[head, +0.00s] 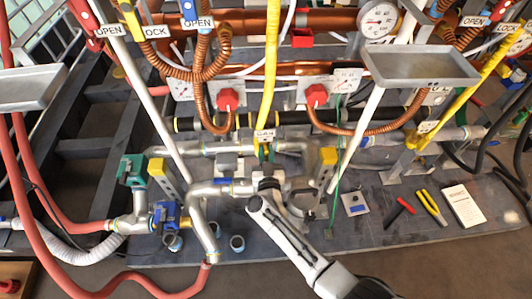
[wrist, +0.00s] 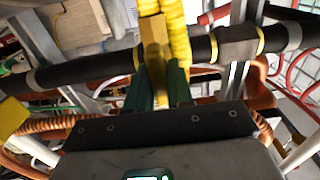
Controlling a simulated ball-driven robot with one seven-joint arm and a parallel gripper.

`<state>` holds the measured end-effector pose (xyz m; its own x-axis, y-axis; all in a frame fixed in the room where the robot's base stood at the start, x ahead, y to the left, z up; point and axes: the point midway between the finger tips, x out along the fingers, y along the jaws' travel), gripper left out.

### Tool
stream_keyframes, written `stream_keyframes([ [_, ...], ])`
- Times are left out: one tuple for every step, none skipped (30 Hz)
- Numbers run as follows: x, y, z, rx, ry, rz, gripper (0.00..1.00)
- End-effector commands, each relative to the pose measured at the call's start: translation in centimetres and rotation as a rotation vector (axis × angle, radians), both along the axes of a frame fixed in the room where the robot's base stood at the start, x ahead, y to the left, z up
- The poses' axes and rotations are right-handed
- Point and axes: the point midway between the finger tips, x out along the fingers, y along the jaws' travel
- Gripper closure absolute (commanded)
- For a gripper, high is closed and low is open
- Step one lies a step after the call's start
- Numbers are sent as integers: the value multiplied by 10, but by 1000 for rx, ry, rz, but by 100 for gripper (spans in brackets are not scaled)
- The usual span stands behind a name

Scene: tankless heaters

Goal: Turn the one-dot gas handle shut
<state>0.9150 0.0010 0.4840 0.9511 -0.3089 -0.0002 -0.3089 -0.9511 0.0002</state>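My gripper (head: 264,153) is at the middle of the pipework in the head view, at the foot of the yellow gas hose (head: 271,70). In the wrist view its two dark green fingers (wrist: 158,88) are apart, with a yellow handle (wrist: 153,42) between or just beyond their tips. I cannot tell whether they press on it. In the head view, the gripper and a hanging tag (head: 265,135) hide this handle. Other yellow handles stand at left (head: 156,166), centre right (head: 328,156) and right (head: 412,139). No dot mark is readable on any of them.
A dark pipe (wrist: 85,70) crosses the wrist view behind the fingers. Copper hoses (head: 345,131), red knobs (head: 228,98) and grey trays (head: 420,67) crowd the area above. Pliers (head: 431,207) and a paper (head: 464,204) lie on the dark board at right.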

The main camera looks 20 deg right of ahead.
Motion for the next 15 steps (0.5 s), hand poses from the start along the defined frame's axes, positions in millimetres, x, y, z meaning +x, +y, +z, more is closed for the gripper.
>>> stream_keyframes([
  [0,0,0,0,0,0,88],
  [0,0,0,0,0,0,91],
  [0,0,0,0,0,0,95],
  [0,0,0,0,0,0,98],
  [0,0,0,0,0,0,100],
  [0,0,0,0,0,0,100],
  [0,0,0,0,0,0,100],
  [0,0,0,0,0,0,100],
  [0,0,0,0,0,0,100],
  [0,0,0,1,0,0,100],
  [0,0,0,3,-1,0,100],
  [0,0,0,6,-2,0,100],
  [0,0,0,10,-3,0,100],
  [0,0,0,14,-5,0,100],
  [0,0,0,24,-8,0,100],
])
